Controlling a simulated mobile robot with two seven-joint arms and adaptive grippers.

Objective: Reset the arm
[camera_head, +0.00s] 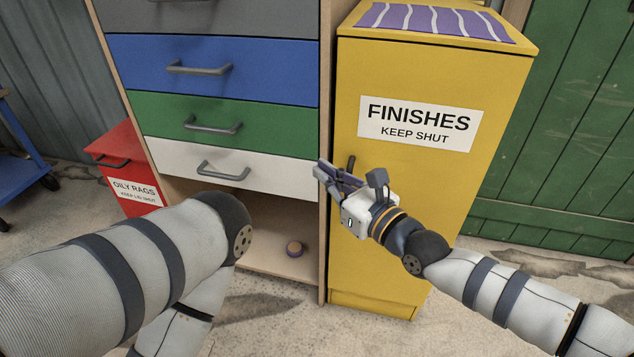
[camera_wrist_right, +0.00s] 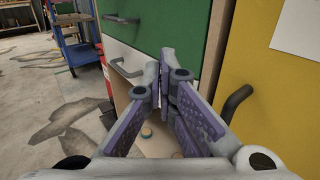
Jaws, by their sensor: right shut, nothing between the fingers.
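My right gripper (camera_head: 335,177) is in front of the left edge of the yellow cabinet (camera_head: 425,215), close to its dark handle (camera_head: 350,164). In the right wrist view my right gripper (camera_wrist_right: 160,85) has its purple-padded fingers together at the tips with nothing between them. The cabinet handle (camera_wrist_right: 236,103) is to the right of the fingers there, apart from them as far as I can tell. My left arm (camera_head: 130,260) comes in from the left and bends down at the elbow. Its gripper is out of view.
A drawer unit has grey, blue (camera_head: 215,68), green (camera_head: 215,125) and white (camera_head: 225,165) drawers, all closed. A red oily-rags bin (camera_head: 124,150) and a blue cart (camera_head: 22,165) stand left. A green door (camera_head: 575,130) is at right.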

